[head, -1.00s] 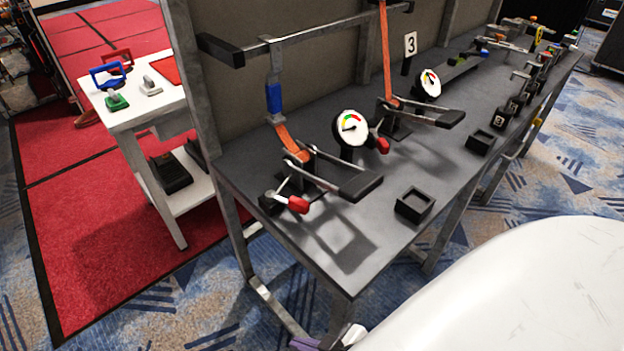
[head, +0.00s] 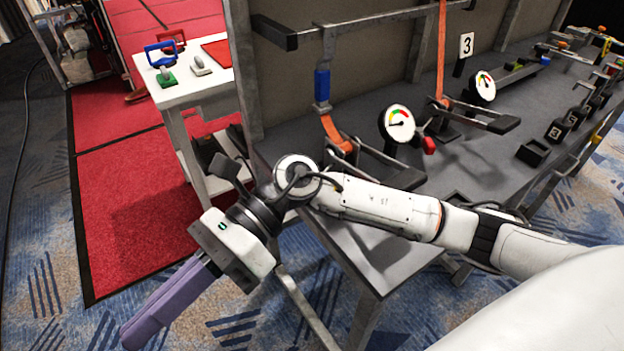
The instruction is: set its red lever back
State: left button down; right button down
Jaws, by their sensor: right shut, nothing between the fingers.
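One red lever knob (head: 429,145) shows on the dark bench (head: 345,235), just right of a white-faced gauge (head: 397,122). The nearest strap station, with an orange strap (head: 334,131) and a blue sleeve (head: 322,85), stands left of the gauge. My right arm crosses in front of its lower part, and no red lever shows there now. My right gripper (head: 137,333) has long purple fingers that are shut and empty. It hangs off the bench's left end, over the floor, pointing down and left, well apart from the levers. My left gripper is not in view.
A white side table (head: 205,85) with green, blue and red handled tools stands behind on the left. Floor at lower left is clear.

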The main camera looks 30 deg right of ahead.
jog(key=w+d+f+n+t+h, duration=0.2)
jog(key=w+d+f+n+h, duration=0.15)
jog(key=d+h, duration=0.4)
jog(key=w+d+f+n+t+h, duration=0.25)
jog(key=w+d+f+h, duration=0.2)
jog(key=d, duration=0.55)
jog(key=w+d+r+t+h, duration=0.1)
jog(key=w+d+r+h, duration=0.2)
jog(key=d, duration=0.5)
jog(key=w+d+r+t+h, duration=0.1)
jog(key=w+d+r+h, duration=0.2)
jog(key=d+r, duration=0.2)
jog(key=d+b, duration=0.1)
jog(key=d, duration=0.2)
jog(key=shift+w+d, duration=0.2)
jog(key=shift+d, duration=0.05)
jog(key=shift+f, duration=0.1)
jog(key=x, duration=1)
jog(key=shift+d, duration=0.1)
jog(key=shift+n, duration=0.3)
